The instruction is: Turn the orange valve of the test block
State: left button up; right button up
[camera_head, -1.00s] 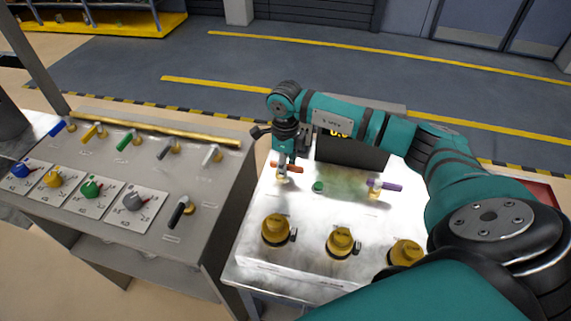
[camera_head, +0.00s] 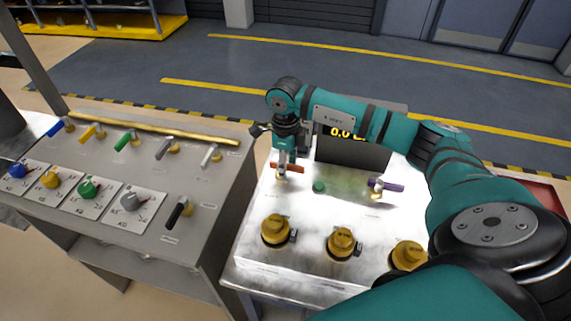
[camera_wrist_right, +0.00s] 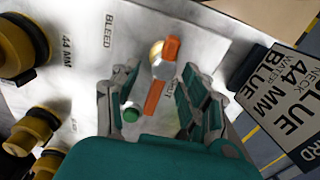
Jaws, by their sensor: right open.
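The orange valve (camera_head: 297,169) is a small bar handle on a pale hub, at the back left of the silver test block (camera_head: 262,205). My right gripper (camera_head: 286,166) points down over it and is open. In the right wrist view the orange handle (camera_wrist_right: 153,97) lies between the two spread fingers of the gripper (camera_wrist_right: 160,80), running roughly lengthwise between them. I see a gap on both sides of the handle. My left gripper is in neither view.
A green button (camera_head: 319,187) sits right of the orange valve, close to one finger in the wrist view. A purple-handled valve (camera_head: 388,186) is farther right. Yellow caps (camera_head: 342,242) line the front. A dark display (camera_head: 350,150) stands behind. A grey valve panel (camera_head: 205,185) is at left.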

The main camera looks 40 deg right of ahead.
notch_tip(320, 180, up, 11)
jog(key=shift+r, duration=0.2)
dwell(0.6)
